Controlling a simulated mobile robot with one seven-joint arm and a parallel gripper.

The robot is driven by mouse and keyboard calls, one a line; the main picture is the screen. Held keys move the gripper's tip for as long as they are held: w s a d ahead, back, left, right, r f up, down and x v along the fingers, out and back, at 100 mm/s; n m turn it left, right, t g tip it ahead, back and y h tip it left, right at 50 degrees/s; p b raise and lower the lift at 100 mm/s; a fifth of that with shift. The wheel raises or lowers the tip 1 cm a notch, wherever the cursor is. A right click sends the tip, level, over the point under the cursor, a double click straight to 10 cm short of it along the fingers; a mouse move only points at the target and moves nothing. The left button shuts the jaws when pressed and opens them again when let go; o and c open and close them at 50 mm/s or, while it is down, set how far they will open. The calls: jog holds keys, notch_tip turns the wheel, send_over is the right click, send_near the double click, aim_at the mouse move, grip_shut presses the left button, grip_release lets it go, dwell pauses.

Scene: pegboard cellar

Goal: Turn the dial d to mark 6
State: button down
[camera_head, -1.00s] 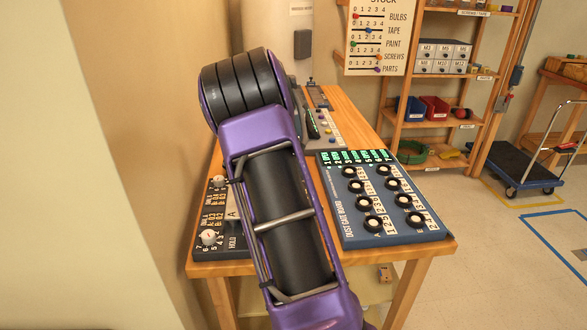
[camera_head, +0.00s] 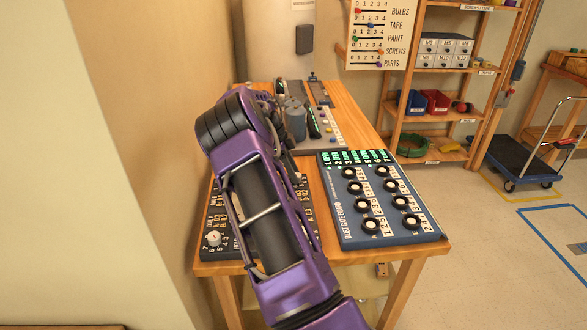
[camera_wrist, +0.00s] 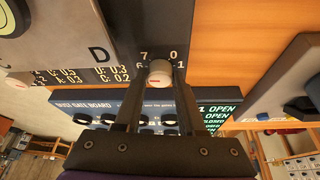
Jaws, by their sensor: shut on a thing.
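My gripper (camera_wrist: 160,68) is shut on the knob, one finger on each side.
The blue dust gate board (camera_head: 345,238), with several black-ringed knobs and green displays, lies right of my arm on the wooden table (camera_head: 345,104). A grey panel (camera_head: 327,138) with coloured buttons lies behind. A wall stands close on the left.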

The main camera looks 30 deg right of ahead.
jog(key=shift+f+m, duration=0.1)
jog(key=shift+m, duration=0.5)
jog(key=c, duration=0.5)
grip_release()
jog(key=p+v, duration=0.3)
jog(key=v, duration=1.4)
jog(key=shift+w+d+r, duration=0.25)
jog(key=shift+w, duration=0.05)
